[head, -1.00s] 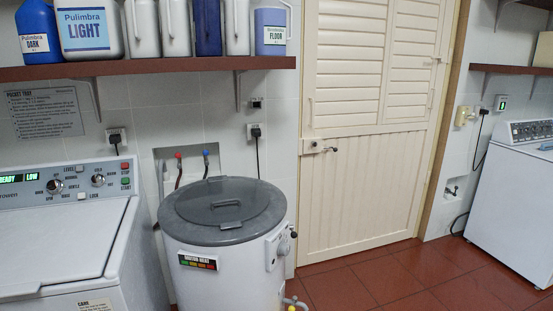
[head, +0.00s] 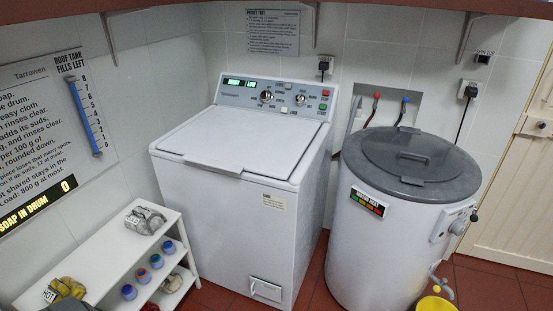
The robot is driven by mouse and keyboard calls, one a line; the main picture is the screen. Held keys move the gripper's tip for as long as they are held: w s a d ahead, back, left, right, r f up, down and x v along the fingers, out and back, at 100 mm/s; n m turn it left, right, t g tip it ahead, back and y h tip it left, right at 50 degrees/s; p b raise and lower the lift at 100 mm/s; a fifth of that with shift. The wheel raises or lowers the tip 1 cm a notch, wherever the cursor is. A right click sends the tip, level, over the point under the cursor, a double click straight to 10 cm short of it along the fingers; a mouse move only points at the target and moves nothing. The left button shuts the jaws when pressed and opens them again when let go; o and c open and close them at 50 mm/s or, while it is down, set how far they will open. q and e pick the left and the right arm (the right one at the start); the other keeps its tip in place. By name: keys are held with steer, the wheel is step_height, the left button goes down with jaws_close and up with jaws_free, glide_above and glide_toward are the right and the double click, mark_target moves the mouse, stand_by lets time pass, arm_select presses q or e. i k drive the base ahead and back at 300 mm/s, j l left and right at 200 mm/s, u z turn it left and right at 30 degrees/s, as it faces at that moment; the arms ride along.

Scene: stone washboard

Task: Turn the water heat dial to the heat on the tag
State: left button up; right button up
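The white washing machine (head: 235,150) has a back panel with two round dials, a left dial (head: 267,97) and a right dial (head: 301,99). Their settings are too small to read surely; I cannot tell which is for water heat. A yellow cloth bundle (head: 70,287) at lower left carries a white tag (head: 49,295) that seems to read HOT. A grey bundle (head: 152,221) on the white shelf unit (head: 95,245) also has a tag (head: 133,219), its word unclear. Neither gripper is in view.
A white tub (head: 375,240) with a grey lid (head: 408,160), a coloured heat strip (head: 369,202) and a side knob (head: 457,228) stands right of the machine. A yellow bucket (head: 436,304) is at its foot. Several small containers (head: 156,261) sit on the lower shelf.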

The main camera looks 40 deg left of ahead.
mark_target(300, 99)
steer(key=u, duration=1.35)
